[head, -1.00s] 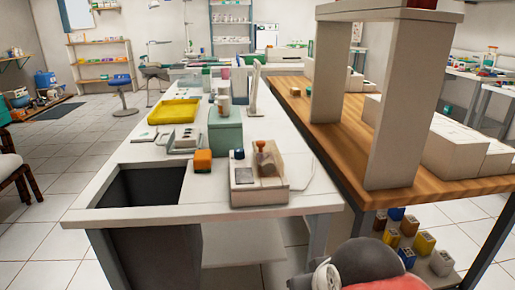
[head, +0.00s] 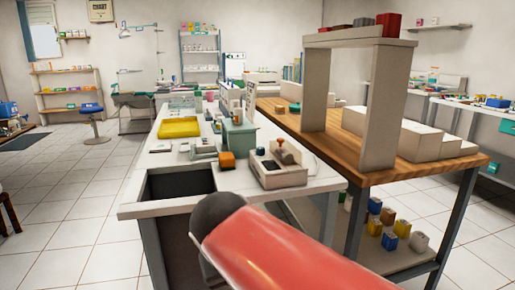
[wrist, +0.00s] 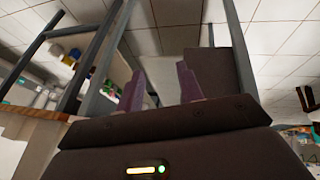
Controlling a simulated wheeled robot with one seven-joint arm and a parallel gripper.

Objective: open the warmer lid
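The warmer (head: 278,174) is a low off-white box near the front right of the white counter in the head view. A see-through lid (head: 292,156) with a brown knob (head: 280,142) sits on it and looks closed, though it is small in view. My gripper (wrist: 160,88) shows in the wrist view, with two purple fingers apart and nothing between them. The warmer cannot be made out in the wrist view. In the head view my red and dark arm fills the bottom middle, and the gripper is not visible there.
The white counter (head: 240,192) has an opening at its front left. A wooden table (head: 340,157) with a tall shelf (head: 378,105) stands at right.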

